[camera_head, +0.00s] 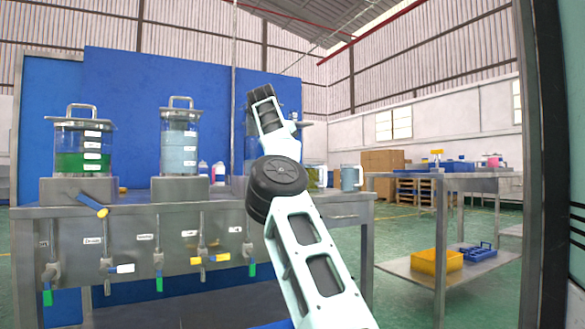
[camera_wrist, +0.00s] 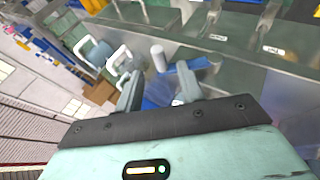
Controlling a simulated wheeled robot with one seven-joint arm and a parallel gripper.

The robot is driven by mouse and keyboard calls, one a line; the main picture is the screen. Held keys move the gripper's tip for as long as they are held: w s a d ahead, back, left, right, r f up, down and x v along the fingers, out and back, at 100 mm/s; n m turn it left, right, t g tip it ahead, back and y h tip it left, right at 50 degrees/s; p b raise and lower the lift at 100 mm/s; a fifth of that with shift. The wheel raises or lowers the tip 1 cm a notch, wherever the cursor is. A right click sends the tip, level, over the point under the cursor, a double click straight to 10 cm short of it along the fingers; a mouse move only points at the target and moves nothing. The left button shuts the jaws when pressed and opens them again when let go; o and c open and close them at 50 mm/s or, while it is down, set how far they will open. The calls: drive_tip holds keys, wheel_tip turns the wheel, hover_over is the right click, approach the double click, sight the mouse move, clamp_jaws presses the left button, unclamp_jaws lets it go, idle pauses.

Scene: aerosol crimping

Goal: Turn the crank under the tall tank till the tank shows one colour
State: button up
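Two lidded clear tanks show in the head view: a left one (camera_head: 83,150) with green below a clear upper part, and a middle one (camera_head: 179,145) with pale grey-blue contents. A third tank (camera_head: 250,150) behind my arm is mostly hidden, so I cannot tell its colours. A blue crank-like handle with a yellow end (camera_head: 93,205) sits under the left tank. In the wrist view, a blue bar (camera_wrist: 193,67) and a pale grey cylinder (camera_wrist: 158,57), perhaps a crank, lie just beyond my gripper (camera_wrist: 158,88). Its fingers are apart, with nothing visibly held.
Several valves with coloured handles (camera_head: 120,268) hang along the steel bench front (camera_head: 150,228). Green floor between is open.

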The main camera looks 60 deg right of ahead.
drive_tip(key=p+v, duration=0.2)
drive_tip(key=v, duration=0.8)
drive_tip(key=shift+a+p, duration=0.15)
drive_tip(key=shift+p, duration=0.2)
